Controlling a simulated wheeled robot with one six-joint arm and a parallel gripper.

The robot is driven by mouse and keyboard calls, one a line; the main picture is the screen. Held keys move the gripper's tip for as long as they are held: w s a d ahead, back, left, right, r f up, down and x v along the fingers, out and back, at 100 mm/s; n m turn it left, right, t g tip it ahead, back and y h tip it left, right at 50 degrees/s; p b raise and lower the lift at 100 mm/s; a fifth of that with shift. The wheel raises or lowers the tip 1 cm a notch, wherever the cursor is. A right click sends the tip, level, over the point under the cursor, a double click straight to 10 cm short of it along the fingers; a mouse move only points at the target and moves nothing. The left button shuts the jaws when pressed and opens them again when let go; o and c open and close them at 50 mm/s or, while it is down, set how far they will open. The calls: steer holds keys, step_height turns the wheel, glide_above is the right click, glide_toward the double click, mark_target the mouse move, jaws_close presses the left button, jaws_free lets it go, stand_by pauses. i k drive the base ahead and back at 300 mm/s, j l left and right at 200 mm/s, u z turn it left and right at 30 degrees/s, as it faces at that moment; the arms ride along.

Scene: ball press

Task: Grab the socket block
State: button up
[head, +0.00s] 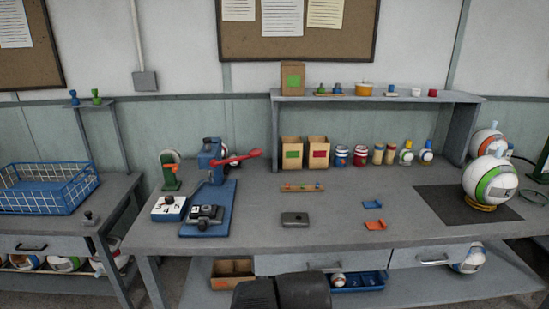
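A small grey block (295,219) with a dark recess in its face lies flat on the middle of the workbench, with clear surface around it; it looks like the socket block. Another dark block with round parts (207,214) sits on the blue base plate of the press (211,160), which has a red lever. I cannot tell for sure which of the two is the socket block. My gripper's fingers are not in view. A dark rounded part of my own body shows at the bottom centre, in front of the bench and apart from both blocks.
The workbench (340,240) has free room around the grey block. A small rack (302,188) lies behind it. Blue (371,204) and orange (375,225) brackets lie to its right. A white box with markings (169,208) stands left of the press. Balls (490,180) are at the right.

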mark_target(197, 211)
steer(key=i+j, duration=0.3)
steer(key=j, duration=0.15)
steer(key=i+j, duration=0.3)
steer(key=j, duration=0.15)
steer(key=i+j+z, duration=0.1)
steer(key=i+j, duration=0.15)
steer(key=j, duration=0.15)
steer(key=i+j, duration=0.3)
steer(key=j, duration=0.2)
